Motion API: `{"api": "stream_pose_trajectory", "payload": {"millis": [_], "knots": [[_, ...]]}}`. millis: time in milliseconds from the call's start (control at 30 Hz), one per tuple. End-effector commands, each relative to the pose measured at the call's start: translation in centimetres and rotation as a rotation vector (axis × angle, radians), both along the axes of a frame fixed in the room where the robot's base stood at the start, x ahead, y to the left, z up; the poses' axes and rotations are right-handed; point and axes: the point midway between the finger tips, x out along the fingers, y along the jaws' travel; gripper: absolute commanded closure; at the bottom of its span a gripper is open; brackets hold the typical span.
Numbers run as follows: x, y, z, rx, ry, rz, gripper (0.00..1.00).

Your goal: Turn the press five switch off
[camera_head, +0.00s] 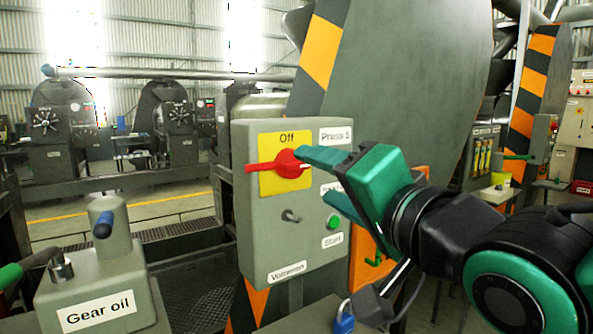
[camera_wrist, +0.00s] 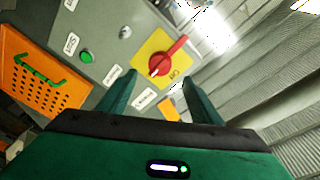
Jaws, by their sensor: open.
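The press five switch is a red rotary knob (camera_head: 278,166) on a yellow plate (camera_head: 270,185) marked "Off" at its top. The plate is on a grey control box (camera_head: 258,235) labelled "Press 5". The knob's handle lies about level, across the plate. My gripper (camera_head: 322,178) is open and empty at the right of the knob, with its upper finger close to the knob's right end. In the wrist view the knob (camera_wrist: 166,60) shows just ahead of the gap between my fingers (camera_wrist: 160,82). I cannot tell whether a finger touches it.
The box also bears a grey toggle (camera_head: 291,216) and a green button (camera_head: 333,222). A grey gear oil unit (camera_head: 98,275) with a blue-tipped lever stands at lower left. An orange perforated panel (camera_wrist: 45,85) with a green handle is beside the box. A large striped guard rises behind.

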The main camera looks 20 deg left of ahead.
Motion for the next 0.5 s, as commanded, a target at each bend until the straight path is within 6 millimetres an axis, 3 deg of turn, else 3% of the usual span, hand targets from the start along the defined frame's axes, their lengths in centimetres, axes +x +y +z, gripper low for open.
{"api": "stream_pose_trajectory", "payload": {"millis": [500], "knots": [[5.6,4.8,-0.1,-0.003,0.001,-0.002,0.41]]}}
